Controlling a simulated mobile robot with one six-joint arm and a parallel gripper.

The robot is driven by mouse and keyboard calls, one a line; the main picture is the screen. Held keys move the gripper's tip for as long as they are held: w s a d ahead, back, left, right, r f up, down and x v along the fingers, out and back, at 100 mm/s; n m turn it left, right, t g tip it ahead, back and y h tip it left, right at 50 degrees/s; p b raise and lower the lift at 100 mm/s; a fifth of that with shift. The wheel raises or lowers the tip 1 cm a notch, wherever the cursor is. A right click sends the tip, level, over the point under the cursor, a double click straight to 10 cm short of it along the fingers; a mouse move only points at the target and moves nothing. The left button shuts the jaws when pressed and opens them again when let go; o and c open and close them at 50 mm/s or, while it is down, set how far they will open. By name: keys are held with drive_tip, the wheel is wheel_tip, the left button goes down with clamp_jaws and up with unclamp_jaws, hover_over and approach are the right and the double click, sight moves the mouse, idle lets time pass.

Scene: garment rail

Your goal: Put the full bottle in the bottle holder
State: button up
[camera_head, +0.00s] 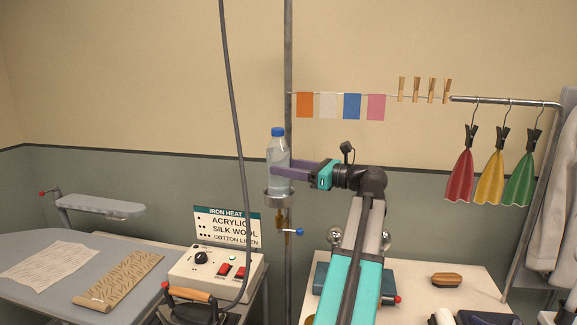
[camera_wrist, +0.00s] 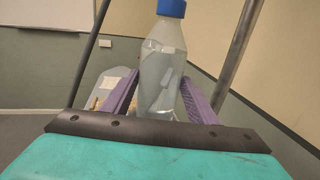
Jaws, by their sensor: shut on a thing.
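A clear bottle with a blue cap (camera_head: 278,150) stands upright at the grey pole, filled with clear liquid. The bottle holder (camera_head: 279,200), a metal ring cup clamped to the pole, is directly under it. The bottle's base is at the holder's rim; I cannot tell whether it rests inside. My gripper (camera_head: 284,172) comes from the right, its purple fingers shut on the bottle's lower body. In the wrist view the bottle (camera_wrist: 162,70) stands between the two purple fingers (camera_wrist: 160,100); its base is hidden behind my gripper's body.
The grey pole (camera_head: 287,60) rises right behind the bottle. A dark cable (camera_head: 234,110) hangs to its left, down to the iron (camera_head: 195,305). A control box (camera_head: 215,270) stands below left. A line with coloured cloths (camera_head: 352,106) runs right above my arm.

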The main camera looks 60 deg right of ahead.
drive_tip(key=shift+f, duration=0.15)
idle(0.3)
drive_tip(key=o, duration=1.6)
drive_tip(key=shift+f, duration=0.1)
drive_tip(key=shift+s+d+b, duration=0.2)
drive_tip(key=shift+s+b, duration=0.5)
drive_tip(key=shift+s, duration=2.3)
drive_tip(key=shift+s+d+b, duration=0.15)
drive_tip(key=shift+s+b, duration=0.5)
drive_tip(key=shift+s, duration=2.35)
drive_tip(key=shift+r, duration=0.25)
